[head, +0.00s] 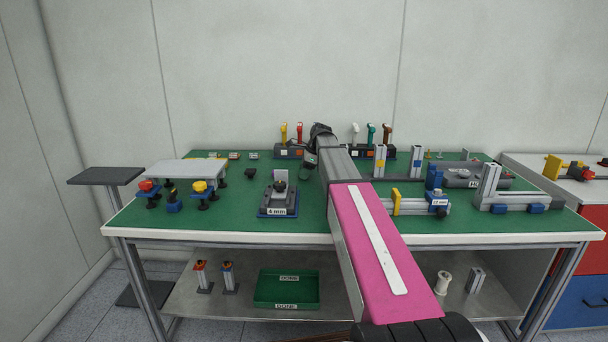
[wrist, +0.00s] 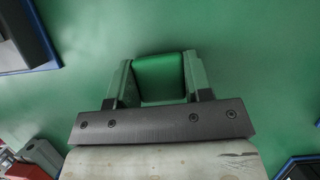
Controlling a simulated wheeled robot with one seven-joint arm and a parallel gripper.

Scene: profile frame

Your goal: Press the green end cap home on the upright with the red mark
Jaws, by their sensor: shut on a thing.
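My gripper (wrist: 161,84) is shut on a green end cap (wrist: 161,72), which sits between its two fingers in the wrist view. In the head view my gripper (head: 309,166) is over the middle of the green bench top, partly hidden by my own arm. Grey uprights stand right of my arm. One carries a yellow mark (head: 380,164) and one a blue mark (head: 416,163). I cannot make out an upright with a red mark; my arm covers part of the bench beside them. The wrist view shows green surface beyond the cap and no upright.
A block labelled 4 mm (head: 278,200) lies left of my arm, with a grey raised plate (head: 187,169) farther left. A clamp with a yellow jaw (head: 396,202) and a grey profile assembly (head: 489,188) stand to the right. Tool racks (head: 289,152) line the back.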

